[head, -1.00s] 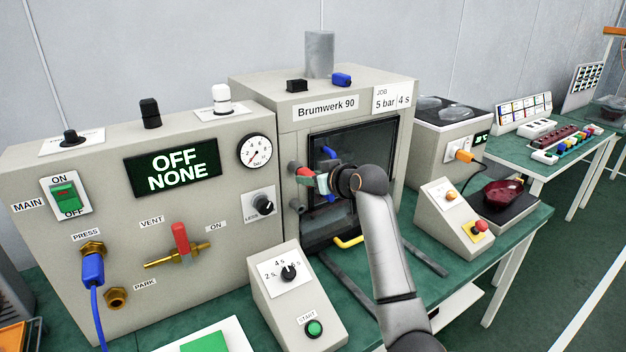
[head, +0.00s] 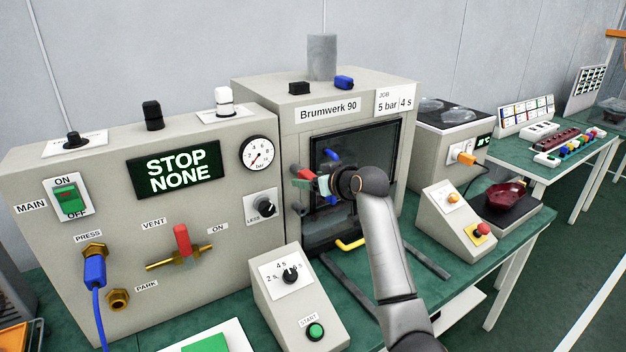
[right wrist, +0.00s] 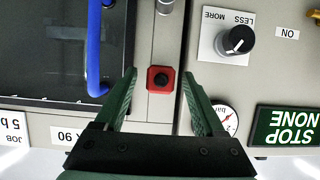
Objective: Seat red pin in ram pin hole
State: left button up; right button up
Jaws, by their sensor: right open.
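The red pin (head: 305,174) is at the left post of the press front, level with the upper grey stub. In the right wrist view the red pin (right wrist: 152,86) shows end-on as a red square head with a dark round centre. My right gripper (head: 320,181) is in front of it, and its green fingers stand open on either side of the head, with gaps visible in the wrist view (right wrist: 160,77). The pin's shank and the ram pin hole are hidden, so how deep it sits cannot be told. My left gripper is out of view.
The press door (head: 378,150) with blue handle (head: 332,155) is right of the pin. The control panel (head: 215,240) with its knob (head: 265,207) is close on the left. A timer box (head: 290,300) stands below, and a yellow handle (head: 349,244) lies under the door.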

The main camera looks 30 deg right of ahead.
jog(key=shift+s, duration=0.1)
jog(key=a+b+v, duration=0.1)
jog(key=v, duration=1.1)
jog(key=shift+s+d, duration=0.2)
jog(key=shift+d, duration=0.25)
jog(key=shift+r, duration=0.15)
